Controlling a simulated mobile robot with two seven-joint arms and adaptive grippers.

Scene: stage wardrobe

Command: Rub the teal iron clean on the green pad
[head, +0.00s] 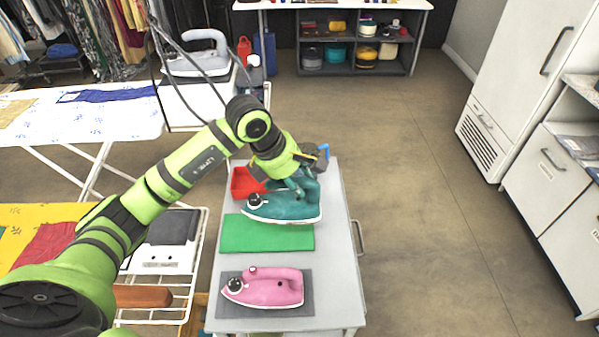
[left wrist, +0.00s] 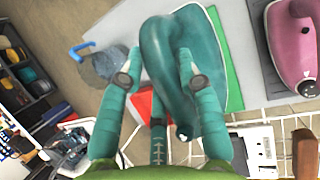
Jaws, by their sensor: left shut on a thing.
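The teal iron (head: 283,207) is at the far edge of the green pad (head: 262,236) on the grey cart top. Its base overlaps the pad in the head view; I cannot tell whether it touches the pad. My left gripper (head: 296,181) is shut on the iron's handle from above. In the left wrist view the gripper's teal fingers (left wrist: 160,75) stand on both sides of the iron (left wrist: 188,92), and a strip of the green pad (left wrist: 232,85) shows beside it. My right gripper is not in view.
A pink iron (head: 264,288) rests on a dark grey mat (head: 306,298) at the cart's near end. A red tray (head: 243,184) and a blue-handled thing (head: 323,151) are at the far end. White cabinets (head: 540,70) stand right; the floor between is clear.

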